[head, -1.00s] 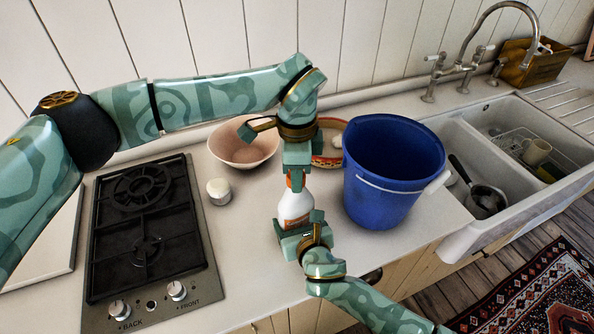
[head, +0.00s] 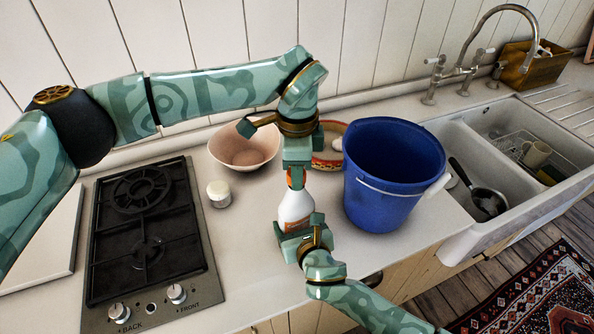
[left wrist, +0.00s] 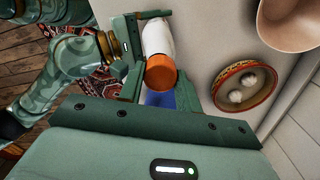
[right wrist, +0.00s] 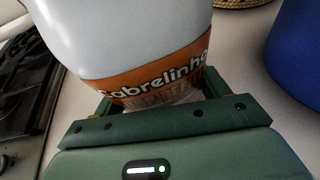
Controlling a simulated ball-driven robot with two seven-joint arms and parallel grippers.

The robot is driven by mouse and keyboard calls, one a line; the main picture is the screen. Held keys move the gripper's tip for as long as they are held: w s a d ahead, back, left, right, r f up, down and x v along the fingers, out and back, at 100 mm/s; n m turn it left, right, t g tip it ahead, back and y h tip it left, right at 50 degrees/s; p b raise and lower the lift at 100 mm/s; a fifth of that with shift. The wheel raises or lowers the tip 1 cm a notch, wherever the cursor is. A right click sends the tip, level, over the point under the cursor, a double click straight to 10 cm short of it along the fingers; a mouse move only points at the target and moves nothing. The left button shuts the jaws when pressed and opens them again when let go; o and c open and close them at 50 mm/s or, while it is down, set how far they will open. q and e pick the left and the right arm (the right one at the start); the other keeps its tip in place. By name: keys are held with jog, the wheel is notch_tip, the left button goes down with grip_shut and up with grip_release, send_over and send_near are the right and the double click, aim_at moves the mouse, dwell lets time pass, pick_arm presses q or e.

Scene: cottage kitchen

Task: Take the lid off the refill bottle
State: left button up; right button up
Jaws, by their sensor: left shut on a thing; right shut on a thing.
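The refill bottle (head: 295,207) stands upright on the counter, white with an orange label band that shows large in the right wrist view (right wrist: 158,82). My right gripper (head: 297,228) is shut around its lower body from the front. My left gripper (head: 296,176) comes from above and is shut on the orange lid (left wrist: 162,73). The lid shows between its fingers in the left wrist view, in line with the bottle's white body. In the head view the fingers hide most of the lid. I cannot tell whether a gap separates lid and bottle.
A blue bucket (head: 385,195) stands close to the right of the bottle. A pink bowl (head: 243,152) and a patterned bowl (head: 328,160) are behind. A small white jar (head: 219,194) and the hob (head: 150,235) are to the left. The sink (head: 470,150) is at right.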

pick_arm(q)
jog(key=shift+r, duration=0.35)
jog(key=shift+r, duration=2)
pick_arm(e)
jog(key=o, duration=2)
jog(key=shift+c, duration=0.2)
